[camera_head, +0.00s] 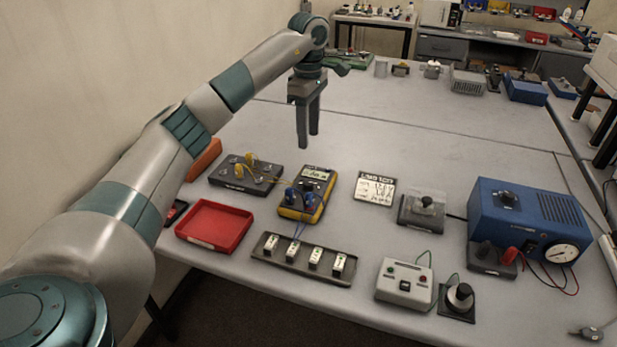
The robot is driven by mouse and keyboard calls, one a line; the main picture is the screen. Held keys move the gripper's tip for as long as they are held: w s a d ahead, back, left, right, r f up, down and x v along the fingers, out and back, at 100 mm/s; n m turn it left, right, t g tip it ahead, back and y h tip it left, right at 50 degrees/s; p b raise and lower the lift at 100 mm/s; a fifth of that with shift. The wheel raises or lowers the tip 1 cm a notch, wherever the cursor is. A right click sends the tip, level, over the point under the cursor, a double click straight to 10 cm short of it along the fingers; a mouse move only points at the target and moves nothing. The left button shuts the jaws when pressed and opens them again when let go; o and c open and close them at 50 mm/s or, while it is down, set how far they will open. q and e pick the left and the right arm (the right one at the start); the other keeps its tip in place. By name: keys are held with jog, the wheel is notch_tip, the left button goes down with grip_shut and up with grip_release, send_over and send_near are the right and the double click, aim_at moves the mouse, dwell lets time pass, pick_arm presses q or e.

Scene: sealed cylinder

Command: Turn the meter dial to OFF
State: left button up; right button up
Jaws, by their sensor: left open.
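The yellow and dark meter (307,193) lies on the table in front of me, with a small display at its top. Blue connectors or leads cover its middle, so I cannot make out the dial or where it points. My left gripper (308,144) is open and empty, pointing down above the table behind the meter. It is apart from the meter. My right gripper is not in view.
A red tray (214,226) and a dark box with yellow leads (245,174) are left of the meter. A strip with several white blocks (303,260) lies in front. A printed card (375,188), grey device (422,208) and blue supply (528,222) stand right.

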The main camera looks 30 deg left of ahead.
aim_at(309, 182)
pick_arm(q)
notch_tip(309, 182, down, 15)
jog(key=p, duration=0.4)
jog(key=shift+c, duration=0.3)
jog(key=c, duration=1)
